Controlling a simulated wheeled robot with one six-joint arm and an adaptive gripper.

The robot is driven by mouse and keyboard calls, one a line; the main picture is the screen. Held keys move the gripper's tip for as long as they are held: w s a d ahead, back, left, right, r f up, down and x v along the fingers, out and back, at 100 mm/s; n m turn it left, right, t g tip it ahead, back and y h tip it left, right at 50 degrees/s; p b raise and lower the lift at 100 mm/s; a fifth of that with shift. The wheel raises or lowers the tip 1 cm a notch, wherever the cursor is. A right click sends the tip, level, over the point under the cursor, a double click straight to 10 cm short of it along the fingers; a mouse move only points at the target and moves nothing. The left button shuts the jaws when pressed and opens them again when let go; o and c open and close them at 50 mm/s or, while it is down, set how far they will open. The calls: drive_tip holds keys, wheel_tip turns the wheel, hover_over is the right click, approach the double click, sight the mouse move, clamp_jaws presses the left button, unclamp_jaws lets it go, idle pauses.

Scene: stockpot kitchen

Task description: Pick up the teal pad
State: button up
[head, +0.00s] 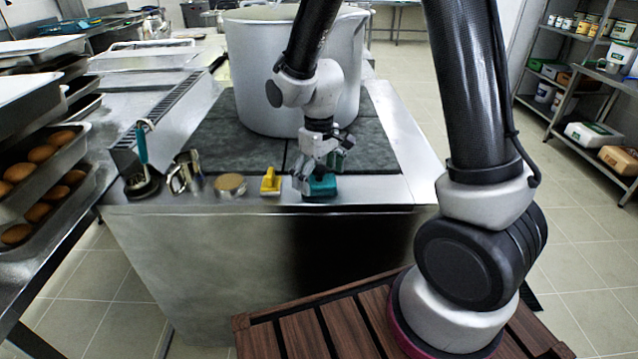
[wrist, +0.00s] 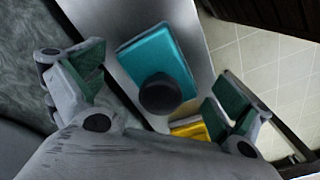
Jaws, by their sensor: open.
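The teal pad (head: 321,186) lies on the metal front edge of the stove counter, right of a yellow object. In the wrist view the teal pad (wrist: 158,62) is a flat block with a dark round knob-like shape (wrist: 160,94) over its lower part; I cannot tell what that shape is. My gripper (head: 312,180) is just above and beside the pad in the head view. In the wrist view my gripper (wrist: 160,95) is open, its green-padded fingers spread on either side of the pad with gaps. Nothing is held.
The yellow object (head: 270,182) sits close left of the pad, with a round tan lid (head: 230,185) and metal utensils (head: 184,175) farther left. A large stockpot (head: 262,85) stands behind on the dark stove top (head: 215,140). The counter's front edge drops to the floor.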

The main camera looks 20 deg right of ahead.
sight(319, 168)
drive_tip(key=shift+c, duration=0.4)
drive_tip(key=c, duration=0.8)
drive_tip(key=shift+r, duration=0.15)
wheel_tip(319, 168, up, 10)
drive_tip(key=shift+f, duration=0.1)
drive_tip(key=o, duration=0.4)
drive_tip(key=shift+c, duration=1.2)
drive_tip(key=shift+s, duration=0.1)
